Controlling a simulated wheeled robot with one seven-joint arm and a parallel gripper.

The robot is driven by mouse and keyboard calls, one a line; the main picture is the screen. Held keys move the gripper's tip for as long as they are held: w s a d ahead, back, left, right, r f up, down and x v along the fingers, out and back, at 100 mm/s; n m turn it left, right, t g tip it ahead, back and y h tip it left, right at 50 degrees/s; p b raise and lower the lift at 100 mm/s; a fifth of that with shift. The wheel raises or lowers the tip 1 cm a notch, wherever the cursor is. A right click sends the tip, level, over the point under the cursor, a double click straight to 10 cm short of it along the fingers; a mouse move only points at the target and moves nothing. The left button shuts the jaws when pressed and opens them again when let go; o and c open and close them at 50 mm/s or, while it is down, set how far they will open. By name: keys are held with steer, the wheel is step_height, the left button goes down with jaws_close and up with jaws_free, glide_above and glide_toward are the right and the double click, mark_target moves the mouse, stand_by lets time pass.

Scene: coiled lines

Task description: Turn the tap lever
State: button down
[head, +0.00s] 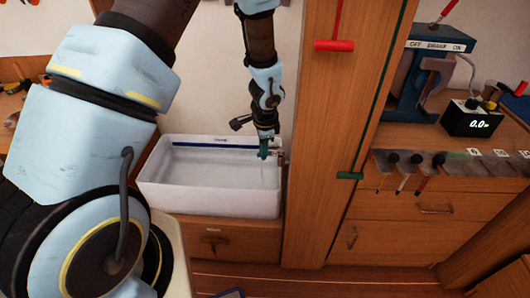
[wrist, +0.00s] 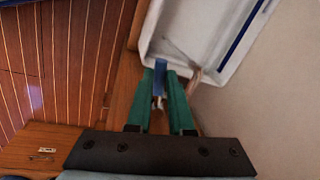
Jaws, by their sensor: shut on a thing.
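My gripper (head: 263,153) points down over the right end of the white basin. In the wrist view its two green fingers (wrist: 161,88) are closed on the blue tap lever (wrist: 160,72), which shows between the tips. The brass-coloured tap (wrist: 194,80) is just right of the fingers there, by the basin's corner. In the head view a small part of the tap (head: 283,158) shows right of my gripper, beside the wooden post; the lever itself is hidden by the fingers.
The white basin (head: 205,203) stands on a wooden cabinet and holds what looks like water. A tall wooden post (head: 325,130) rises close to the right of my gripper. Further right are a blue device (head: 412,80), a small black display box (head: 470,119) and a rack of tools.

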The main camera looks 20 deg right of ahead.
steer(key=shift+w+d+m+h+p, duration=0.2)
steer(key=shift+w+m, duration=0.25)
steer(key=shift+m, duration=0.35)
steer(key=shift+w+m+h+p, duration=0.1)
steer(key=shift+w+m+p, duration=0.25)
steer(key=shift+m, duration=0.45)
steer(key=shift+w, duration=0.1)
steer(key=c, duration=0.8)
jaws_free()
steer(key=v, duration=1)
steer(key=shift+r+b, duration=0.35)
steer(key=shift+r, duration=0.05)
